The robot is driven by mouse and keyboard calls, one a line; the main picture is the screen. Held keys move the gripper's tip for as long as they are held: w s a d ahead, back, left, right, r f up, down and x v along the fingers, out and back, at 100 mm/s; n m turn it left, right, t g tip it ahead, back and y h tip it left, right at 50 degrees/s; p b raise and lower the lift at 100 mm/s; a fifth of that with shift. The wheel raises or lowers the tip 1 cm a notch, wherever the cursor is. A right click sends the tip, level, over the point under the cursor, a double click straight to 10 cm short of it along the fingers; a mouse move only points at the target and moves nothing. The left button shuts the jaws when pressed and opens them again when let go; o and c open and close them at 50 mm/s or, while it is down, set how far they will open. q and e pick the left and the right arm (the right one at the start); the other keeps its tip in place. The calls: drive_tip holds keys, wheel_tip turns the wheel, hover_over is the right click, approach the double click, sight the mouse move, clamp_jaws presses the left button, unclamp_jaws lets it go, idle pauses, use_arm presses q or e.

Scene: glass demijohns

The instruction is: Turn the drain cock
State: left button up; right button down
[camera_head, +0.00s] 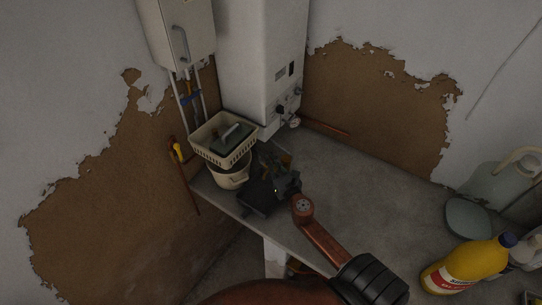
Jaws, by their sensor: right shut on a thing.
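My right arm comes in from the bottom right, and its dark right gripper (269,170) is over the left part of the grey counter. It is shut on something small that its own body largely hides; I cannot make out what. Small yellowish and greenish bits show around its fingers. I cannot tell which fitting is the drain cock. A yellow-handled fitting (178,152) is on the wall pipe at the left, a blue-handled valve (190,97) is on the pipes under the white wall unit, and small knobs (281,109) are low on the tall boiler. My left gripper is out of view.
A cream basket (208,148) sits on a cream pot (229,178) at the counter's left end, close to my right gripper. A yellow bottle (466,268) and a large glass demijohn (494,186) stand at the right. The middle of the counter (375,185) is clear.

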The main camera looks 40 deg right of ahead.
drive_tip(key=m+h+p, duration=0.1)
drive_tip(key=h, duration=0.1)
drive_tip(key=m+g+h+p, duration=0.1)
drive_tip(key=m+h, duration=0.1)
drive_tip(key=shift+w+a+r+g, duration=0.1)
drive_tip(key=shift+a+g, duration=0.05)
drive_tip(key=shift+g, duration=0.15)
drive_tip(key=m+g+h, duration=0.2)
drive_tip(key=h, duration=0.1)
drive_tip(key=shift+m+g+h, duration=0.3)
drive_tip(key=shift+m+h, duration=0.1)
drive_tip(key=m+g+h, duration=0.2)
drive_tip(key=g, duration=0.1)
drive_tip(key=shift+m+h, duration=0.3)
drive_tip(key=shift+h, duration=0.1)
drive_tip(key=shift+m+g+h+b, duration=0.55)
drive_tip(key=shift+m+g+h, duration=0.55)
drive_tip(key=shift+m+g, duration=1)
drive_tip(key=shift+g, duration=0.7)
drive_tip(key=c, duration=2.1)
unclamp_jaws()
